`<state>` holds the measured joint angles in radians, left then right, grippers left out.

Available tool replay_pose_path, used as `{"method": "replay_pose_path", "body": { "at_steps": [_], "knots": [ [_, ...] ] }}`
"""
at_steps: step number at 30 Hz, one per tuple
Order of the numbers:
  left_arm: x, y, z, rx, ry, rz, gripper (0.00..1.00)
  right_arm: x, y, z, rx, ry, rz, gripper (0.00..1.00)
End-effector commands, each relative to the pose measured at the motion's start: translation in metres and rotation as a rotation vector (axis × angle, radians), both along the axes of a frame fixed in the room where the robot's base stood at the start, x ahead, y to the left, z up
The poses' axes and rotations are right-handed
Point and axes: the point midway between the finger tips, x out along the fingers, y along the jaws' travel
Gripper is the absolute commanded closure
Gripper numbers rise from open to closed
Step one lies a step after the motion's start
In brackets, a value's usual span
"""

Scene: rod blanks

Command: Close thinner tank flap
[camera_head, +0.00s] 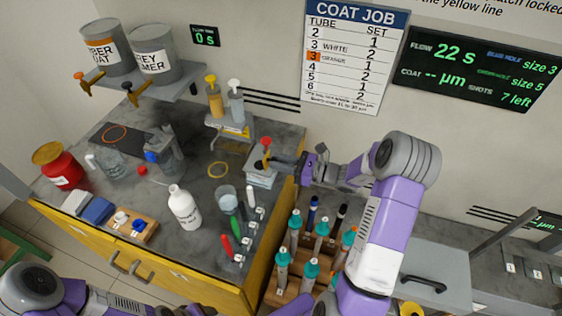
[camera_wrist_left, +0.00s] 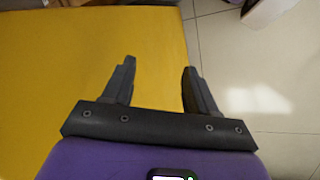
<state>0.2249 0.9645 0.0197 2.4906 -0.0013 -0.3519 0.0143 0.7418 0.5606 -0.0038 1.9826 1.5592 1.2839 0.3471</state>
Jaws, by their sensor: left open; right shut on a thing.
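A small grey metal box (camera_head: 261,180), which looks like the thinner tank, stands at the right back edge of the grey worktop. A red-topped fitting (camera_head: 266,142) with a yellow part rises at its top. My left gripper (camera_wrist_left: 158,72) is open and empty in the left wrist view, above a yellow surface. Its fingers do not show in the head view.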

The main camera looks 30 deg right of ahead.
Motion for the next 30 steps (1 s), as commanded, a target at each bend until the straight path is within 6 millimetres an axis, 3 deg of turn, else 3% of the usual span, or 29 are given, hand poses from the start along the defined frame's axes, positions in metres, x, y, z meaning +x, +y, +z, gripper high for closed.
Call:
{"method": "replay_pose_path", "body": {
  "at_steps": [8, 30],
  "knots": [
    [0.000, 0.000, 0.036, 0.000, 0.000, 0.000, 0.42, 0.004, 0.004, 0.013, -0.094, 0.107, 0.001, 1.00],
    [0.000, 0.000, 0.169, 0.000, 0.000, 0.000, 0.42, 0.028, 0.024, 0.027, -0.488, 0.568, 0.002, 1.00]
  ]
}}
